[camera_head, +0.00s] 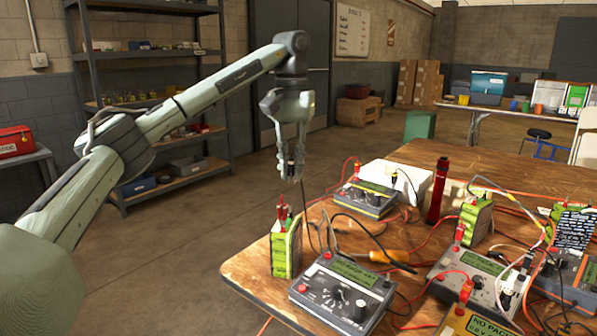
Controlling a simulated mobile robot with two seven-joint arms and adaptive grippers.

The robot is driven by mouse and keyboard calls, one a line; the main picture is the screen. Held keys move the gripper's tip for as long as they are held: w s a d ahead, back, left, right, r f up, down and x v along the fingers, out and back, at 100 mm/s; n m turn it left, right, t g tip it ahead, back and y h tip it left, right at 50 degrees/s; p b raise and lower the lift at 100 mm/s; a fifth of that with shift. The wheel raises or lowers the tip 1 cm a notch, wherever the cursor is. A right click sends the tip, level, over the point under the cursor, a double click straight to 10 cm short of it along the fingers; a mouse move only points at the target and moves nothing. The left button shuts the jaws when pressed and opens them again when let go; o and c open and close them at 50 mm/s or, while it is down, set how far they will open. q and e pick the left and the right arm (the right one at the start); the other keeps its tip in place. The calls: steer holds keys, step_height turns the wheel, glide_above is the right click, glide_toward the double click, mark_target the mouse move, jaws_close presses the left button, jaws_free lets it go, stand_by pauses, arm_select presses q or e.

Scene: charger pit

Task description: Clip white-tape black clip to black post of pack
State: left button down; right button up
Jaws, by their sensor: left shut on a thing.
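My left gripper (290,172) points down at the near left side of the workbench, above and apart from the green pack below. It is shut on a small dark clip, mostly hidden between the fingers; a thin black lead hangs from it. I cannot make out white tape on the clip. The green-and-white pack (286,250) stands upright at the bench's left edge, with a red clip (283,211) on its top. Its black post is too small to tell apart. The grey charger (341,291) with a green screen sits right of this pack. My right gripper is not in view.
The wooden bench (245,272) is crowded with more chargers (367,198), (475,277), another green pack (475,220), tangled leads, an orange screwdriver (389,257) and a red upright tool (437,190). A shelf rack (150,100) stands behind my left arm. Floor left of the bench is clear.

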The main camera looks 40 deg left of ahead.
arm_select(q)
steer(key=shift+w+a+m, duration=0.2)
steer(key=shift+a+m, duration=0.15)
steer(key=shift+m, duration=0.05)
steer(key=shift+f, duration=0.1)
steer(key=shift+f+b, duration=0.8)
steer(key=shift+f, duration=2.6)
steer(key=shift+p, duration=0.45)
steer(key=shift+f+p, duration=0.2)
steer(key=shift+p, duration=0.15)
steer(key=c, duration=1.5)
jaws_free()
